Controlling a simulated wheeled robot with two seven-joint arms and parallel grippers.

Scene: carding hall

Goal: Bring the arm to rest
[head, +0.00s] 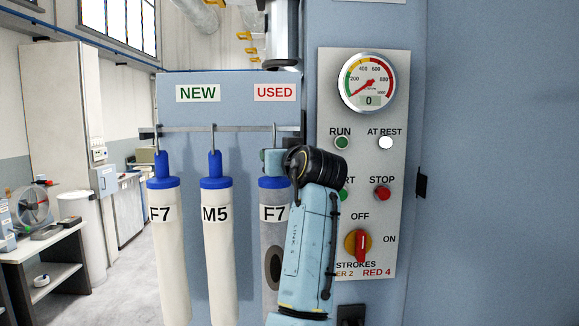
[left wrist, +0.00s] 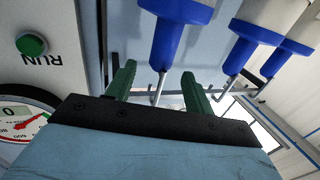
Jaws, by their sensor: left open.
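My left gripper (head: 266,158) is raised in front of the machine at the hook under the USED sign, its fingers mostly hidden by my wrist. In the left wrist view its two green fingers (left wrist: 158,86) stand apart with a metal hook showing between them; I cannot tell whether they touch it. A greyed F7 filter bag (head: 270,229) with a blue cap hangs under the USED sign, partly behind my arm. The AT REST lamp (head: 386,143) looks white and bright. The RUN lamp (head: 342,143) is green. My right gripper is not in view.
White F7 (head: 167,255) and M5 (head: 217,255) bags hang under the NEW sign. The panel has a gauge (head: 367,82) reading 0, a red STOP button (head: 382,193) and a red-yellow knob (head: 359,245). Open floor and a bench (head: 45,262) lie left.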

